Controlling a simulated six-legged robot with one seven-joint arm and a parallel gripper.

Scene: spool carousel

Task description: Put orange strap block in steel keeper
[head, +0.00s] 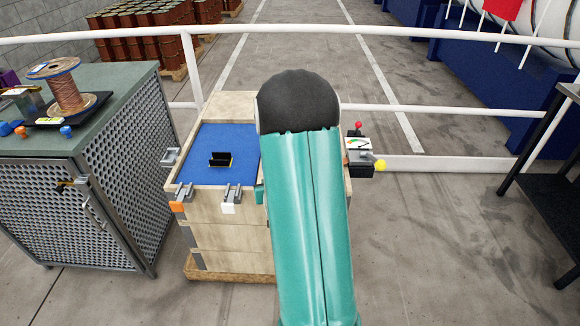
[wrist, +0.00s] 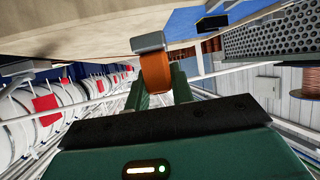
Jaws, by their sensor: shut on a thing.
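In the wrist view my gripper (wrist: 160,82) has its two green fingers closed on the orange strap block (wrist: 155,72). A grey steel keeper (wrist: 148,42) on the edge of the pale wooden crate is right at the block's upper end in the picture. The two overlap there; I cannot tell whether the block is inside the keeper or just in front of it. In the head view my arm hides the gripper, the held block and this part of the crate.
The wooden crate (head: 230,240) has a blue top (head: 200,145) with a black holder (head: 221,160). Along its front edge are a clamp with an orange piece (head: 176,207) and one with a white piece (head: 228,208). A mesh cabinet (head: 130,150) stands left, a gauge box (head: 357,146) right.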

